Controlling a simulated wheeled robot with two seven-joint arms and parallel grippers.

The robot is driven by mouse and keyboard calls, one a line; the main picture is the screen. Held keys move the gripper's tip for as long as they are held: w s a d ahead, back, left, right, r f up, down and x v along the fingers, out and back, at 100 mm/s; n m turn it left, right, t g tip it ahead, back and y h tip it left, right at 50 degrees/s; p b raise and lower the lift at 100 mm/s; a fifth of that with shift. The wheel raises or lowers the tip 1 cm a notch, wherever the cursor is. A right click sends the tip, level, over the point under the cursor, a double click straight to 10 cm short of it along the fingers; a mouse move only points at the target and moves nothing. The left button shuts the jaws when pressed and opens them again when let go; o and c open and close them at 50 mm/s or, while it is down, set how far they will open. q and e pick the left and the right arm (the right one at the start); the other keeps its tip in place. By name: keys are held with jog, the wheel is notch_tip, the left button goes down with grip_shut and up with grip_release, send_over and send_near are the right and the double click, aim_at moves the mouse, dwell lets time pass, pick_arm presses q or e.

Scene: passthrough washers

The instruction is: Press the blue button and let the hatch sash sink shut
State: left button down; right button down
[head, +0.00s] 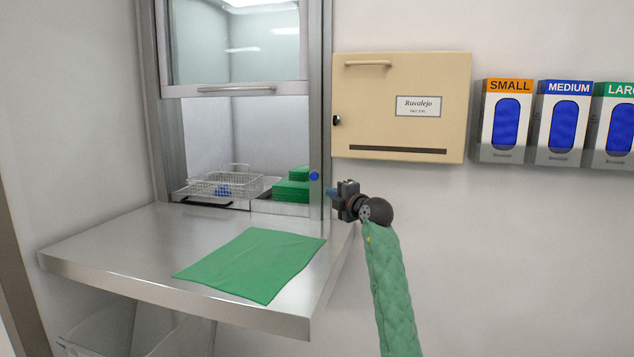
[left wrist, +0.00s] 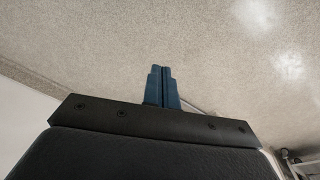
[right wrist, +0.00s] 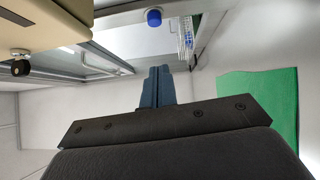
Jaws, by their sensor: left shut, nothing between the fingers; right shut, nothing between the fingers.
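The blue button (head: 314,176) sits on the right post of the hatch frame, a little below the raised sash. It also shows in the right wrist view (right wrist: 154,18), ahead of the fingers. The hatch sash (head: 237,45) is a glass panel with a steel bottom rail and handle; it is up, with an open gap beneath it. My right gripper (head: 331,191) is shut and empty, just right of and below the button, apart from it. My left gripper (left wrist: 162,88) is shut and empty, seen only in the left wrist view against a speckled surface.
A steel shelf (head: 130,240) with a green cloth (head: 252,264) juts out below the hatch. Inside stand a wire basket (head: 225,184) and green folded packs (head: 291,186). A beige cabinet (head: 400,105) and glove boxes (head: 507,122) hang on the right wall.

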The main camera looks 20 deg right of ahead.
aim_at(311, 177)
jog(key=shift+w+a, duration=0.1)
jog(key=shift+a, duration=0.05)
pick_arm(q)
jog(key=shift+f, duration=0.15)
pick_arm(e)
jog(key=shift+r, duration=0.1)
